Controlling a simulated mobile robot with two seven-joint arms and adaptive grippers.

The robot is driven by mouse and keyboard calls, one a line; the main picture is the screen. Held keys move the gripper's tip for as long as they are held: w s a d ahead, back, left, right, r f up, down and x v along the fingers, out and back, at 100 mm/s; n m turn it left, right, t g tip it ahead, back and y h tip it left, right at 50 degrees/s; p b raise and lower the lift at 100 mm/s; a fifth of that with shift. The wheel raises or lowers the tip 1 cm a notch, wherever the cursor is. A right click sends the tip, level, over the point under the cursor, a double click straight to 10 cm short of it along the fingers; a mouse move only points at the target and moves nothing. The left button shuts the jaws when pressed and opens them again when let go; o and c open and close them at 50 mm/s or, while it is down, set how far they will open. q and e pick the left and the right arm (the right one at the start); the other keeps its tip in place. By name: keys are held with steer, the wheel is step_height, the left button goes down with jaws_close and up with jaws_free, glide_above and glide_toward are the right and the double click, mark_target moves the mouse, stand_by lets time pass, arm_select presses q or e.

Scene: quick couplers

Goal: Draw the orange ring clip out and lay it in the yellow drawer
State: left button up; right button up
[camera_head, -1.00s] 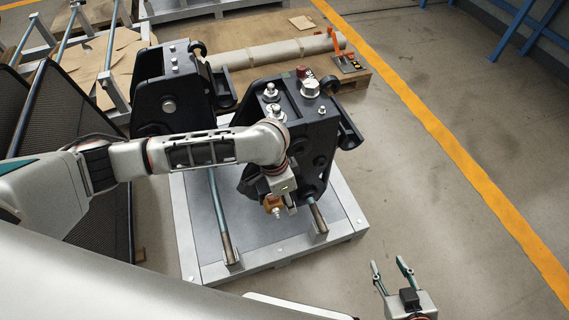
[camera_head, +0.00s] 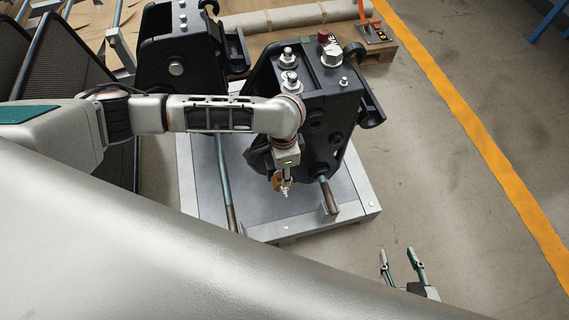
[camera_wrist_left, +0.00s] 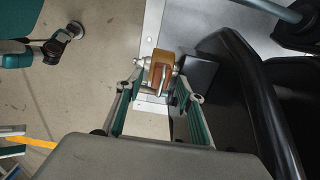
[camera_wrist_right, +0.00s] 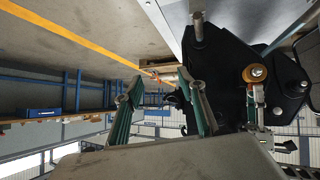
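A brownish-orange clip (camera_wrist_left: 161,70) with metal on it sits between the fingertips of my left gripper (camera_wrist_left: 161,88) in the left wrist view. The fingers are apart, with a narrow gap on each side. In the head view the clip (camera_head: 277,181) shows at the lower front of the black coupler (camera_head: 318,110), beside my left gripper (camera_head: 285,180). In the right wrist view it looks like an orange ring (camera_wrist_right: 255,73) in front of the black coupler side. My right gripper (camera_head: 402,260) is open and empty, low in the head view. No yellow drawer shows.
The coupler stands on a grey metal platform (camera_head: 265,210) with steel rods. A second black coupler (camera_head: 176,55) stands to its left. Behind are a pallet with cardboard and a long roll (camera_head: 285,17).

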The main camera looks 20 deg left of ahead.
arm_select(q)
steer(key=c, duration=0.9)
jaws_close()
jaws_free()
jaws_close()
steer(key=shift+w+r+p, duration=0.15)
steer(key=shift+r+p, duration=0.45)
steer(key=shift+r, duration=0.1)
steer(key=shift+r+p, duration=0.55)
steer(key=shift+p, duration=0.05)
steer(key=shift+r+p, duration=2.55)
steer(key=shift+p, duration=0.1)
steer(key=shift+r+p, duration=0.45)
steer(key=shift+p, duration=0.05)
steer(key=shift+r+p, duration=0.35)
steer(key=shift+p, duration=0.1)
steer(key=shift+r+p, duration=0.65)
steer(key=shift+p, duration=0.3)
steer(key=shift+r+p, duration=0.9)
steer(key=shift+p, duration=0.55)
arm_select(e)
step_height(320, 180, up, 12)
steer(key=a, duration=0.1)
steer(key=shift+w+m+y, duration=0.25)
steer(key=shift+m+y, duration=0.05)
